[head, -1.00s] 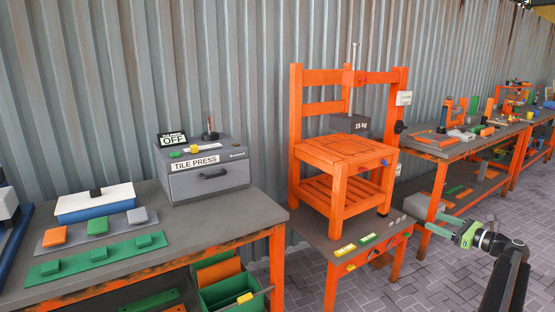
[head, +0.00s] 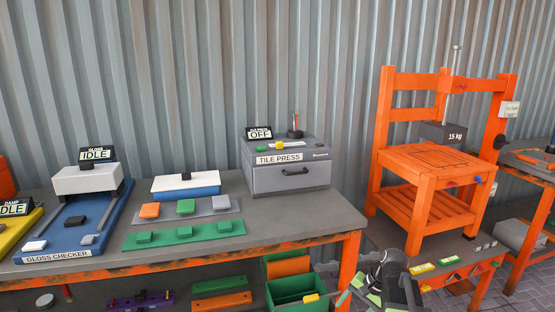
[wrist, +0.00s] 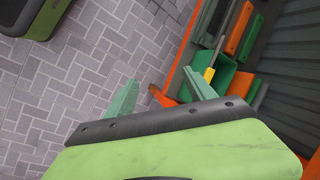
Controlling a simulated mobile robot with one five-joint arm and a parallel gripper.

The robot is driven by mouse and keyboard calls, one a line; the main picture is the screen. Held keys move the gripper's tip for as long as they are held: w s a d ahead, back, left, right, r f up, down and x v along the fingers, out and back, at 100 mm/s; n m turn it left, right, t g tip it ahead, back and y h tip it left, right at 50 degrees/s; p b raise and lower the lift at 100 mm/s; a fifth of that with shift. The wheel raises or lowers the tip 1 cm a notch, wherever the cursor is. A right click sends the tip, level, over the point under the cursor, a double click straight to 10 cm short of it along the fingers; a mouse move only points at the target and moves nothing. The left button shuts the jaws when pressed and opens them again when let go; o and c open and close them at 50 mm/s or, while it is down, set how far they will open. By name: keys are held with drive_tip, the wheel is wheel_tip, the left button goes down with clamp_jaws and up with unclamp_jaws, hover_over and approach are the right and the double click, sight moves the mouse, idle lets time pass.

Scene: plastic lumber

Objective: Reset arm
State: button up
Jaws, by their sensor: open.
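My gripper (wrist: 160,92) shows in the wrist view with its two green fingers spread wide and nothing between them. Beyond the fingers are the paved floor (wrist: 70,75) and the orange edge of a bench. In the head view my gripper (head: 358,289) and arm are at the bottom edge, right of the bench's front corner, and partly cut off. The arm looks folded in close to me, and the fingers are apart from any object there.
The grey bench (head: 290,212) carries the tile press (head: 290,178), gloss checker (head: 70,222) and sample strips. A green bin (head: 291,291) sits beneath it. The orange weight stand (head: 425,204) is on a low table at right. Paved floor is free below the gripper.

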drive_tip(key=s+a+n+g+h+p, duration=0.15)
drive_tip(key=s+a+n+h, duration=0.25)
drive_tip(key=s+a+n, duration=0.45)
wheel_tip(320, 180, up, 20)
drive_tip(key=w+p, duration=0.1)
drive_tip(key=p, duration=1.9)
drive_tip(key=shift+d+r+m, duration=0.15)
drive_tip(key=shift+m, duration=0.3)
drive_tip(key=shift+c, duration=0.3)
